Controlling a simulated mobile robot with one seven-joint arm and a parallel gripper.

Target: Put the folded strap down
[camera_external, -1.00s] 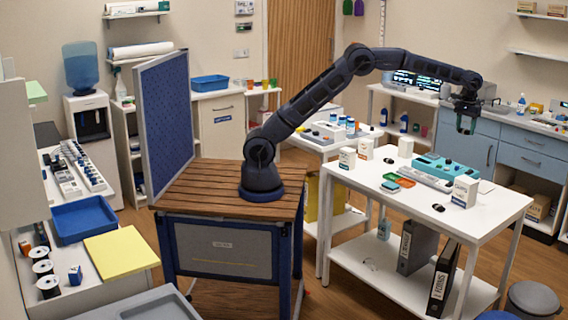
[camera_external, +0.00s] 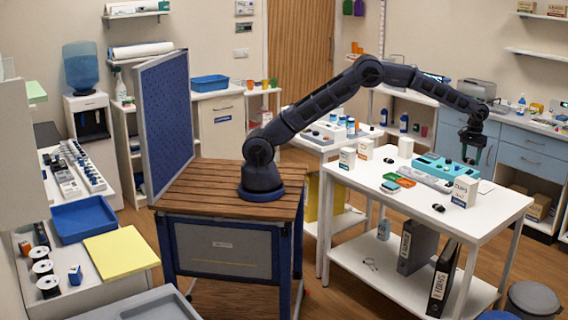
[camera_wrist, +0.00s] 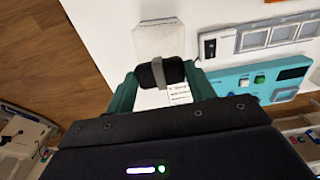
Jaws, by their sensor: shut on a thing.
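My gripper (camera_wrist: 160,76) has its teal fingers shut on the folded strap (camera_wrist: 151,75), a small black bundle with a grey band around its middle. In the outside view my gripper (camera_external: 472,153) points down above the far right part of the white table (camera_external: 400,207). The strap is too small to make out there. In the wrist view a pale, greyish flat-looking patch (camera_wrist: 158,38) lies just beyond the strap. A white piece with small print (camera_wrist: 180,96) shows partly between the fingers. I cannot tell how high the strap hangs above the table.
A teal device (camera_external: 440,166) and a grey panel (camera_external: 427,179) lie near my gripper. Small black items (camera_external: 438,208), green and orange trays (camera_external: 404,182) and more cartons (camera_external: 347,158) share the table. Its front is mostly clear.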

